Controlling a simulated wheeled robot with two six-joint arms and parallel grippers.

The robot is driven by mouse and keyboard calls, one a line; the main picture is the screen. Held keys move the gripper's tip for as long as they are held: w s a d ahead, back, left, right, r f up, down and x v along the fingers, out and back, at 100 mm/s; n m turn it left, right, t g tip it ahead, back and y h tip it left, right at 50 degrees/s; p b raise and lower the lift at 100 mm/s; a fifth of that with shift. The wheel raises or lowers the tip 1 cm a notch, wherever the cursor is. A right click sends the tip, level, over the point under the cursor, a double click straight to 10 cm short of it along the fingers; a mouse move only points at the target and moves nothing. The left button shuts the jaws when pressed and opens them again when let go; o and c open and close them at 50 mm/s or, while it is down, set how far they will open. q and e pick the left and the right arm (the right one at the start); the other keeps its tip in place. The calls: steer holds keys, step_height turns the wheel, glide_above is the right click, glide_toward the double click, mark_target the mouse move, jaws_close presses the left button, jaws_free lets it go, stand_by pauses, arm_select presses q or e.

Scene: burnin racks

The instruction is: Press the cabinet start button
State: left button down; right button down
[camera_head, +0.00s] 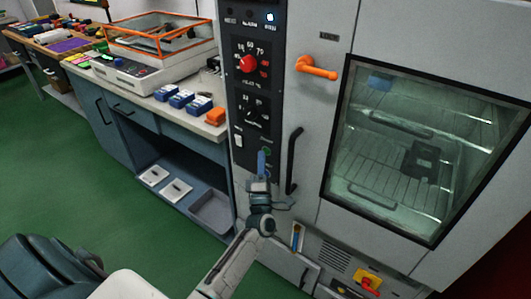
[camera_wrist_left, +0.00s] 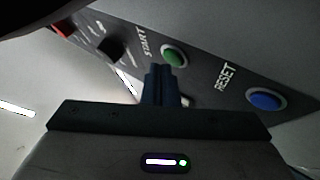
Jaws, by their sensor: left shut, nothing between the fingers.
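The cabinet (camera_head: 305,95) stands at the centre and right, with a dark control panel (camera_head: 243,85) down its left side. The green START button (camera_wrist_left: 174,56) shows in the left wrist view, just beyond my fingertips; in the head view the button (camera_head: 266,152) is small, above my gripper. My left gripper (camera_head: 261,160) is shut and empty, with its blue fingers pointing up at the lower panel. In the left wrist view its fingertips (camera_wrist_left: 160,70) are just below and left of the button; I cannot tell whether they touch the panel. My right gripper is not in view.
A blue RESET button (camera_wrist_left: 264,100) sits right of START. A black vertical handle (camera_head: 294,160) stands close right of my gripper. An orange door handle (camera_head: 318,68) and a glass window (camera_head: 415,150) are farther right. A workbench (camera_head: 130,88) with blue boxes adjoins the cabinet's left.

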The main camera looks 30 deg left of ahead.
arm_select(q)
steer(key=shift+w+r, duration=0.1)
steer(key=shift+w, duration=0.3)
stand_by(0.6)
steer(key=shift+s, duration=0.85)
steer(key=s, duration=0.1)
steer(key=s+p, duration=0.1)
steer(key=s, duration=0.3)
steer(key=shift+a+p, duration=0.25)
steer(key=shift+p, duration=0.05)
stand_by(0.8)
